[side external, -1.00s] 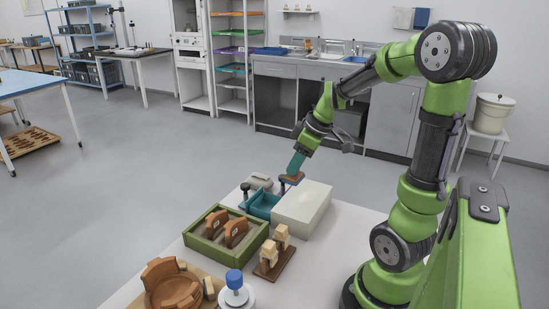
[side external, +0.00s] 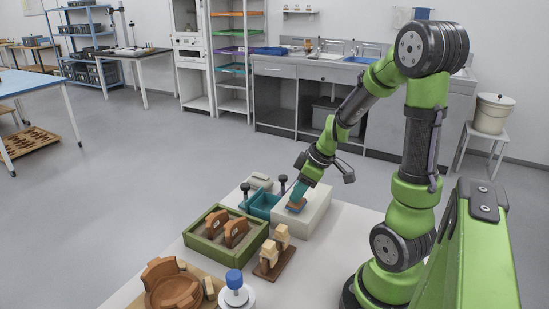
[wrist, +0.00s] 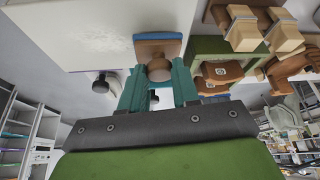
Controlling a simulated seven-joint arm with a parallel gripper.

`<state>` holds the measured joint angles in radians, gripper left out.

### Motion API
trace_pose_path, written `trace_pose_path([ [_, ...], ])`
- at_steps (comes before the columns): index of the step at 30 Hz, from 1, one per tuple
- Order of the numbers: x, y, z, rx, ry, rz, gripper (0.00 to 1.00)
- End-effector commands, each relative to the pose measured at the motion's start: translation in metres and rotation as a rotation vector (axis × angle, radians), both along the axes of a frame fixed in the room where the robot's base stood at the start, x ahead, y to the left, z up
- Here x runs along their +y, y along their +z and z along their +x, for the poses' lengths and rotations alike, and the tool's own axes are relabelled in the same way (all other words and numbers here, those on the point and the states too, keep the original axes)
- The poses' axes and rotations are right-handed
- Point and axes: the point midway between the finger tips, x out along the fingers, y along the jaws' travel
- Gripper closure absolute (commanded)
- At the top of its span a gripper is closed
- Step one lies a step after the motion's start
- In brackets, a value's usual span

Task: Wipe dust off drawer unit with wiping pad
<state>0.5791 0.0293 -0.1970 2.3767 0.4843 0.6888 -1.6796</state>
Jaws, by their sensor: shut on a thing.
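The drawer unit (side external: 315,209) is a white box on the table, with a teal open tray or drawer (side external: 262,204) at its left side. Its pale top fills the upper left of the wrist view (wrist: 60,35), with a speckled whitish dust patch (wrist: 112,42) left of the pad. The wiping pad (side external: 297,207) has a blue base, a brown upper layer and a round brown knob; it also shows in the wrist view (wrist: 158,45). My gripper (wrist: 158,78) has its teal fingers shut on the knob. The pad is at the unit's top, seemingly touching it; the underside is hidden.
A green-rimmed tray (side external: 205,246) with brown sherds stands left of the unit. A brown stand with pale blocks (side external: 272,256) is in front. A brown sherd bowl (side external: 170,287) and a blue-knobbed white jar (side external: 236,290) are nearer.

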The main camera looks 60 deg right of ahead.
Motion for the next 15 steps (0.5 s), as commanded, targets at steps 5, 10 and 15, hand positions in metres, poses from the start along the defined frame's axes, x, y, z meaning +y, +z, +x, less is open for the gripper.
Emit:
trace_pose_path([
  [5, -0.012, -0.013, 0.001, -0.001, -0.004, 0.002, 0.98],
  [10, -0.028, -0.014, 0.000, -0.002, -0.003, 0.001, 0.98],
  [15, -0.043, -0.014, 0.001, -0.001, -0.003, 0.001, 0.98],
])
